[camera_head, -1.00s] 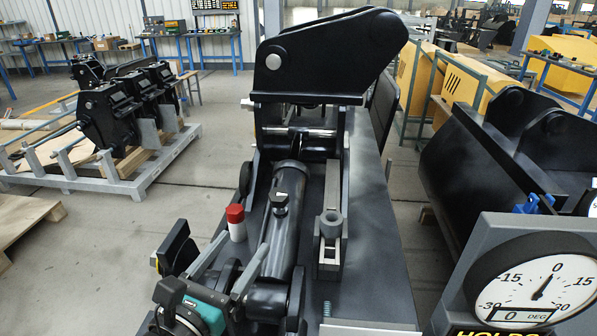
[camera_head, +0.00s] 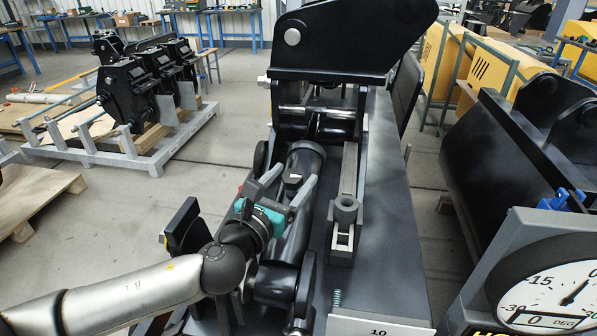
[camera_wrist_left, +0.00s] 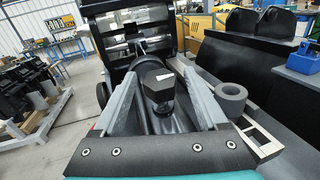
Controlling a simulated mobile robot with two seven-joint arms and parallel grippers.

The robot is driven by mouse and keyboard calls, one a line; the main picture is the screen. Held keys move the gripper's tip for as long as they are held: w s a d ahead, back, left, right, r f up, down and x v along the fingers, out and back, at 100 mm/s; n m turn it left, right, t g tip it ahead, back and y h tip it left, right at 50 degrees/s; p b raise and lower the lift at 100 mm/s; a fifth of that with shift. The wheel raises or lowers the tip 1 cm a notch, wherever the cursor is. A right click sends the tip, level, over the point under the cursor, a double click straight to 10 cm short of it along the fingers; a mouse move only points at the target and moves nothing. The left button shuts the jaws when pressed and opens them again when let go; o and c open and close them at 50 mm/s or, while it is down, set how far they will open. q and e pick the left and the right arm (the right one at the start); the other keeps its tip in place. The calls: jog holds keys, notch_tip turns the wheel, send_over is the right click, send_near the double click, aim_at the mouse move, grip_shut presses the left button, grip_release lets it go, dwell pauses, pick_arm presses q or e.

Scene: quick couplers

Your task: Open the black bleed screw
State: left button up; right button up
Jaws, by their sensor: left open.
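The black bleed screw (camera_head: 292,179) has a hexagonal head and stands on top of the dark cylinder (camera_head: 304,160). In the left wrist view the screw head (camera_wrist_left: 158,86) is large and central, with a pale mark on its upper face. My left gripper (camera_head: 296,176) is open, its grey fingers reaching along both sides of the screw. In the wrist view the fingertips (camera_wrist_left: 159,77) flank the screw head with a visible gap on each side. The cylinder's lower part is partly hidden by my gripper. My right gripper is not in view.
A grey block with a round ring (camera_head: 345,208) stands right of the cylinder on the dark bench. A large black bracket (camera_head: 345,45) rises behind it. The angle gauge (camera_head: 550,285) is at the lower right. A red cap (camera_head: 240,188) is mostly hidden behind my gripper.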

aim_at(296, 172)
pick_arm(q)
jog(key=shift+x, duration=1.6)
jog(key=shift+c, duration=0.2)
grip_shut()
